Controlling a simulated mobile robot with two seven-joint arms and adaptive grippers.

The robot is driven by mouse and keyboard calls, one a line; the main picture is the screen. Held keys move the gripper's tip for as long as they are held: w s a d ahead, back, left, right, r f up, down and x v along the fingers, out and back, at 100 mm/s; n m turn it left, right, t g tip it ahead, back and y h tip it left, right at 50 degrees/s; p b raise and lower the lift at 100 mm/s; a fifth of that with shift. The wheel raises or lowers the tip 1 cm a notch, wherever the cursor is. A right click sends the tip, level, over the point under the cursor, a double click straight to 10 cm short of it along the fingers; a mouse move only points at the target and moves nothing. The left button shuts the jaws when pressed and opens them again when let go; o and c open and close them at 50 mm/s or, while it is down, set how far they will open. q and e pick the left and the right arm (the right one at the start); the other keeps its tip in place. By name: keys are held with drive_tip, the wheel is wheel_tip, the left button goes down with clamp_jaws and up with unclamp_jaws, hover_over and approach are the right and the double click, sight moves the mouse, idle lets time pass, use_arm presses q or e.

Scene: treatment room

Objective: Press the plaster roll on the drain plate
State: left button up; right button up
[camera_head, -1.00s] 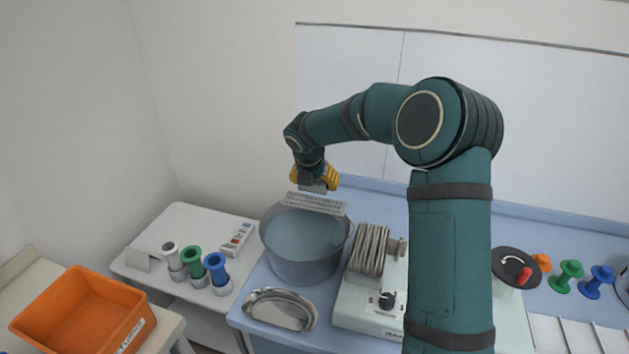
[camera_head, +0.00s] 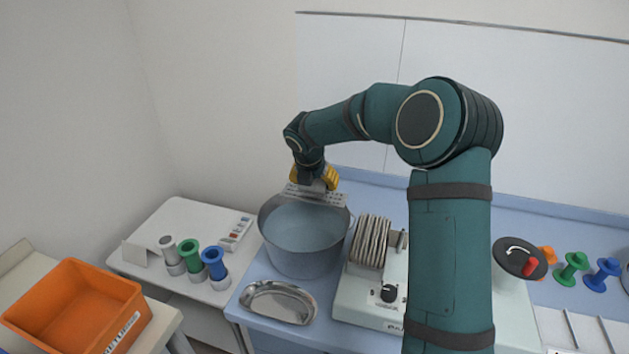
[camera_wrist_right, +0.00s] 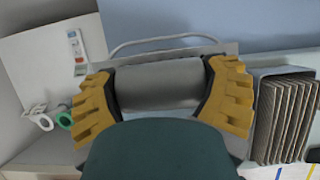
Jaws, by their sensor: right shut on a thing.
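My right gripper (camera_head: 316,180), with yellow ribbed fingers, is over the back of the grey basin (camera_head: 302,268). In the wrist view the right gripper (camera_wrist_right: 165,92) is shut on the plaster roll (camera_wrist_right: 160,84), a grey cylinder lying crosswise between the fingers. The drain plate (camera_head: 330,200) is a light perforated plate at the basin's back rim, just under the gripper. The roll is mostly hidden in the head view, and I cannot tell whether it touches the plate. My left gripper is out of view.
A heating unit with grey upright slabs (camera_head: 371,243) stands close right of the basin. A metal kidney dish (camera_head: 278,303) lies in front. Coloured spools (camera_head: 190,256) and an orange crate (camera_head: 75,308) are at left. My right arm blocks the middle right.

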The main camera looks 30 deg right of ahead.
drive_tip(key=shift+s+f, duration=0.1)
drive_tip(key=shift+f, duration=0.7)
idle(0.7)
wheel_tip(320, 180, up, 5)
drive_tip(key=p, duration=0.4)
drive_tip(key=shift+r+p, duration=1.2)
drive_tip(key=shift+p, duration=0.2)
drive_tip(key=shift+f, duration=0.1)
